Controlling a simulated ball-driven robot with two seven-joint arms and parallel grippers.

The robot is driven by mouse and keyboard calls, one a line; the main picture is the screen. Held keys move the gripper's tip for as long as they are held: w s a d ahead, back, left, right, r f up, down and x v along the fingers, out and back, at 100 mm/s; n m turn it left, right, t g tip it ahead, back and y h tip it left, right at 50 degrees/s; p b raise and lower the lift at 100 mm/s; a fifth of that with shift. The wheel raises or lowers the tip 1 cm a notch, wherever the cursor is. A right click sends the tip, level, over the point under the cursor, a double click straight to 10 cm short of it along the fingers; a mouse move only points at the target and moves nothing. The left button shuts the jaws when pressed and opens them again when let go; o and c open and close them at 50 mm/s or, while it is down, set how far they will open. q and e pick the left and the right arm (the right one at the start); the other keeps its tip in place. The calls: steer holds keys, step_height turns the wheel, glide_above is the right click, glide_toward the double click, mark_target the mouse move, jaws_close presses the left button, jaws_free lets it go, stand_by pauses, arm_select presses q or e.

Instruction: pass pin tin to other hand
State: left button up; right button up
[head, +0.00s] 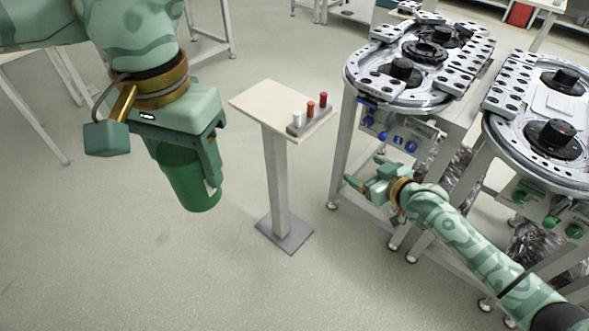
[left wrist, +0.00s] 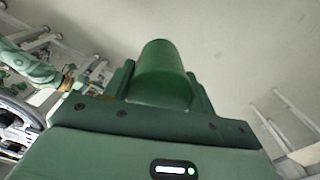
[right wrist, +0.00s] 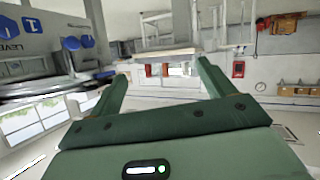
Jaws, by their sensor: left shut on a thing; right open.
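The pin tin is a green cylinder (head: 192,180) held in the air at the left of the head view. My left gripper (head: 190,165) is shut on it, one finger on each side; in the left wrist view the tin (left wrist: 160,72) stands up between the two fingers. My right gripper (head: 364,173) is open and empty, near the ring track table's front legs, well to the right of the tin. The right wrist view shows its two fingers apart with nothing between them (right wrist: 160,85).
A small pedestal table (head: 262,100) stands between my grippers, bearing a block (head: 308,122) with white, orange and red pegs. Ring track tables (head: 400,95) with blue and green buttons stand at the right. The floor (head: 110,250) in front is clear.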

steer(key=s+a+r+n+g+y, duration=0.1)
steer(key=s+a+r+n+y, duration=0.15)
steer(key=a+r, duration=0.4)
steer(key=s+a+r+n+y, duration=0.1)
steer(key=a+r+y, duration=0.25)
steer(key=r, duration=0.55)
steer(key=s+a+r+n+g+y, duration=0.35)
steer(key=s+a+r, duration=0.2)
steer(key=s, duration=0.35)
steer(key=s+a+r+n+g+y, duration=0.25)
steer(key=s+a+r+g, duration=0.3)
steer(key=s, duration=0.45)
steer(key=shift+t, duration=0.4)
steer(key=a, duration=0.3)
steer(key=w+a, duration=0.1)
steer(key=a, duration=0.3)
steer(key=w+a, duration=0.1)
steer(key=a, duration=0.3)
steer(key=shift+w, duration=0.2)
